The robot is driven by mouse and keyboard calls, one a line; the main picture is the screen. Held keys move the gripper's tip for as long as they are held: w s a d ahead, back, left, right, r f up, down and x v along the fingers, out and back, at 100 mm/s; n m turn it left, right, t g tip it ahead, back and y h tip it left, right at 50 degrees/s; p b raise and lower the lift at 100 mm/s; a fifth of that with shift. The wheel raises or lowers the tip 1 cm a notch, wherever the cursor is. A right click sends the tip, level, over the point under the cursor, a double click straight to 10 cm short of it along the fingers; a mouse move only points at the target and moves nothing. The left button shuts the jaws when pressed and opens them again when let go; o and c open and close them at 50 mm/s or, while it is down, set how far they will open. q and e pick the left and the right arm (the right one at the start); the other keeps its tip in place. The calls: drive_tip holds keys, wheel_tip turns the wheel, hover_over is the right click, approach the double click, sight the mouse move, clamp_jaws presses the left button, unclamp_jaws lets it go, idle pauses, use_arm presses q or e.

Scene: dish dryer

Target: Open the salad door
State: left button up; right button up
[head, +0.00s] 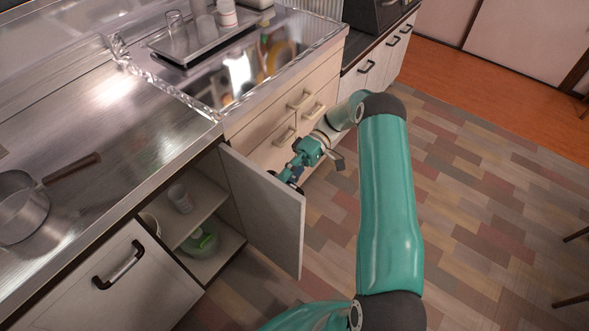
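A pale cabinet door (268,213) stands swung open on the lower cabinets, sticking out toward the floor. Behind it the open cabinet shows a shelf (203,212) with a light cup-like container (180,198) on it. A green item (204,243) sits on the cabinet floor below; I cannot tell exactly what it is. My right gripper (287,177) is at the door's upper edge, on its far side. Its fingertips are small and partly hidden by the door, so I cannot tell whether they hold anything. My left gripper is not in view.
A closed cabinet door (120,283) with a dark handle is at lower left. Closed drawers (290,120) lie beyond the open door. A pan (22,208) rests on the steel counter (95,150). A tray (207,45) with cups is at the back. The floor (480,200) at right is mostly clear.

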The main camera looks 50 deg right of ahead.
drive_tip(key=v, duration=0.6)
drive_tip(key=shift+d, duration=0.3)
idle(0.4)
